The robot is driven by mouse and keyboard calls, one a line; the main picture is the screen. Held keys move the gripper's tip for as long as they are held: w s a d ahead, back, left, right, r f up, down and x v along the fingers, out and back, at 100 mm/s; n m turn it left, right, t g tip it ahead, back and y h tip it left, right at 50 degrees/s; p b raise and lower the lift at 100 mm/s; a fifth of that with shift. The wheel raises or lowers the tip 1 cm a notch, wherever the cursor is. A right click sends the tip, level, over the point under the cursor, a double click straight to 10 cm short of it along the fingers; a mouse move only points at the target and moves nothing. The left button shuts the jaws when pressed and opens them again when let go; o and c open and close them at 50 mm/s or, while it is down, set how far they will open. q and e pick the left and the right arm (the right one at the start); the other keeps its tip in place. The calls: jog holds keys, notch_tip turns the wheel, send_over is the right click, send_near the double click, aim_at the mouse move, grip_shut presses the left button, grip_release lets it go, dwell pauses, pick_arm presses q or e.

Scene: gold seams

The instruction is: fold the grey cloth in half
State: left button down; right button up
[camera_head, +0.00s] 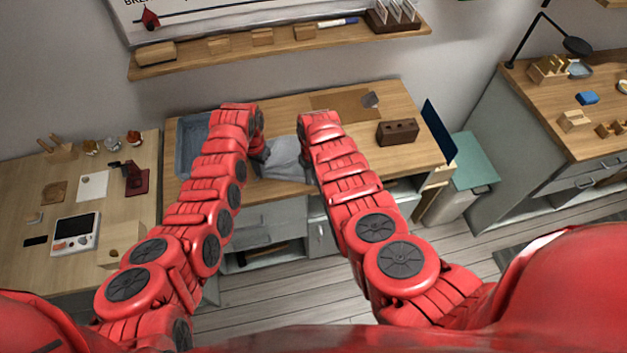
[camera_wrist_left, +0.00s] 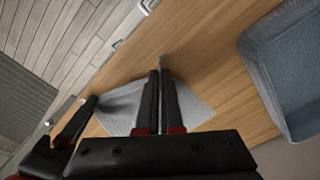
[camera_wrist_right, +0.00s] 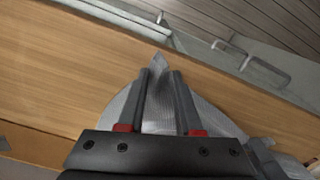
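The grey cloth (camera_head: 285,160) lies bunched near the front edge of the middle table, between my two arms. In the left wrist view the cloth (camera_wrist_left: 192,106) spreads around my left gripper (camera_wrist_left: 160,72). Its fingers are close together, with a bit of cloth showing at their tips. In the right wrist view a pointed corner of the cloth (camera_wrist_right: 158,64) shows between and just past the fingertips of my right gripper (camera_wrist_right: 161,73). Those fingers stand apart, with a gap between them. In the head view my right fingers are hidden by my arm.
A blue-grey bin (camera_head: 192,148) stands left of the cloth; it also shows in the left wrist view (camera_wrist_left: 262,70). A dark brown block with holes (camera_head: 398,132) is at the right. A brown mat (camera_head: 338,103) lies behind. Drawers and handles (camera_wrist_right: 230,48) are below the front edge.

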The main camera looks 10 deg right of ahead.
grip_shut()
jog(key=shift+s+f, duration=0.1)
jog(key=shift+r, duration=2.55)
